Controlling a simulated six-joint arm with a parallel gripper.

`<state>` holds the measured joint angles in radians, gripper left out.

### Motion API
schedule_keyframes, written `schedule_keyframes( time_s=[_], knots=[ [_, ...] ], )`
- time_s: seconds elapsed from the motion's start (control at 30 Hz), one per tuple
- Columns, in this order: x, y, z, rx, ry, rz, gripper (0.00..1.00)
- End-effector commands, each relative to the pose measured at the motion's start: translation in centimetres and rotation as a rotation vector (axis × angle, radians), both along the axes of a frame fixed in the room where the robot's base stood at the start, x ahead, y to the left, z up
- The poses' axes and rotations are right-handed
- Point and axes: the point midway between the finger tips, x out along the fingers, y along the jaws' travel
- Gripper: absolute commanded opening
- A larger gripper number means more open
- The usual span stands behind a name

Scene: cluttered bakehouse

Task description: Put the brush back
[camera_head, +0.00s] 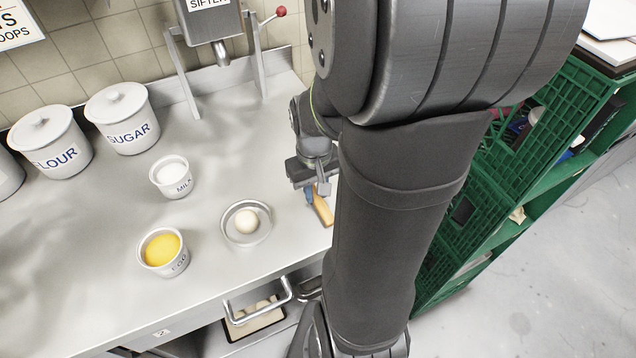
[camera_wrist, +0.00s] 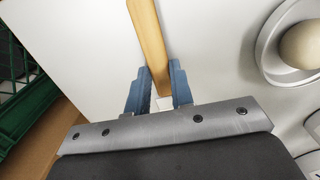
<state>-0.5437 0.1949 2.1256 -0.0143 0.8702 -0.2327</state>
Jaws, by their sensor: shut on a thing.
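The brush (camera_head: 322,208) shows as a light wooden handle near the right edge of the steel counter. The handle (camera_wrist: 149,40) also shows in the wrist view, with a pale end between the fingers. My gripper (camera_head: 312,194) is low over the counter. In the wrist view, the blue fingertips of my gripper (camera_wrist: 160,90) are shut on the brush. The brush lies on or just above the counter; I cannot tell which. My arm hides part of the counter around it.
A metal dish (camera_head: 232,237) with a dough ball (camera_head: 244,221) stands left of my gripper. An egg pot (camera_head: 163,252), milk pot (camera_head: 172,177), sugar canister (camera_head: 122,118) and flour canister (camera_head: 50,141) stand further left. A sifter (camera_head: 212,22) is behind. Green crates (camera_head: 520,160) stand on the right.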

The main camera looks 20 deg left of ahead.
Motion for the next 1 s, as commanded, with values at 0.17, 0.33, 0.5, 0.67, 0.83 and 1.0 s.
schedule_keyframes(
  time_s=[0.17, 0.33, 0.5, 0.67, 0.83, 1.0],
  knots=[
    [0.0, 0.0, -0.3, 0.000, 0.000, 0.000, 0.33],
    [0.0, 0.0, -0.3, 0.000, 0.000, 0.000, 0.43],
    [0.0, 0.0, -0.2, 0.000, 0.000, 0.000, 0.43],
    [0.1, 0.1, 0.9, 0.001, -0.003, 0.000, 0.43],
    [0.3, 0.2, 3.9, 0.004, -0.006, 0.000, 0.43],
    [0.4, 0.3, 7.7, 0.004, -0.005, 0.000, 0.43]
  ],
)
